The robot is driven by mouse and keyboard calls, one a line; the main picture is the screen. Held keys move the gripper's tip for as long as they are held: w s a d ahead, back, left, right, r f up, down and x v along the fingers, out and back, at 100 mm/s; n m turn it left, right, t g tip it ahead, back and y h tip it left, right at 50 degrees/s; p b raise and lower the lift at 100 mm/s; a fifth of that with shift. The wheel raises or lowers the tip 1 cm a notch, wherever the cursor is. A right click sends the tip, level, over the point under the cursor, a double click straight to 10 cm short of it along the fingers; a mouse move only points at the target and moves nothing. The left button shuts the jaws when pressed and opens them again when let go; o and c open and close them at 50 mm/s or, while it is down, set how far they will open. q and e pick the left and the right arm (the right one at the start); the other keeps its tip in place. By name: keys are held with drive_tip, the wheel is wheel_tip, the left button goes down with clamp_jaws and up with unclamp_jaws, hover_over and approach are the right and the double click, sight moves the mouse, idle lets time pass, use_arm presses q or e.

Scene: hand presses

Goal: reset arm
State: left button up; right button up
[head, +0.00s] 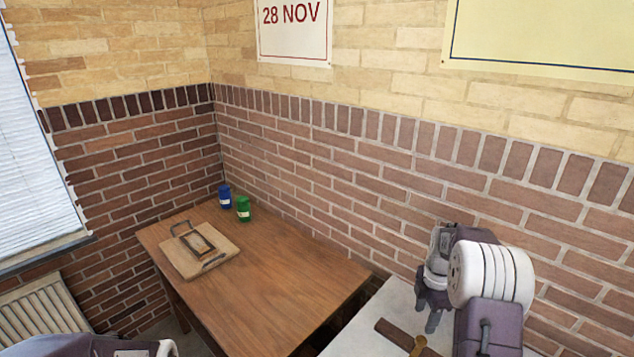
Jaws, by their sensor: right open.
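My right gripper (429,312) is open and empty, with its fingers pointing down above the white table (375,325) at the lower right. Its arm, with white and purple links, fills the right side of the view. Part of my left arm shows at the bottom left edge, and its gripper is out of view. A small hand press (194,241) with a metal handle rests on a light wooden board (176,262) on the brown wooden table (265,280). My right gripper is well apart from it.
A blue jar (225,198) and a green jar (243,210) stand at the wooden table's back edge. A brown bar (393,333) and a brass-coloured piece (420,345) lie on the white table, below my right gripper. Brick walls close the corner. The wooden table's right part is clear.

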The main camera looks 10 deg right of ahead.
drive_tip(key=s+a+r, duration=0.2)
drive_tip(key=a+r, duration=0.1)
drive_tip(key=a, duration=0.4)
drive_tip(key=s+a+r, duration=0.2)
drive_tip(key=a+r, duration=0.1)
drive_tip(key=a, duration=0.5)
drive_tip(key=s+a+f+m, duration=0.2)
drive_tip(key=s+m, duration=0.4)
drive_tip(key=m, duration=0.2)
drive_tip(key=s+a+f+m+t, duration=0.1)
drive_tip(key=s+a+f+m, duration=0.1)
drive_tip(key=s+m, duration=0.4)
drive_tip(key=f+m, duration=0.1)
drive_tip(key=m, duration=0.2)
drive_tip(key=shift+s+a+m, duration=0.15)
drive_tip(key=shift+s+m, duration=0.15)
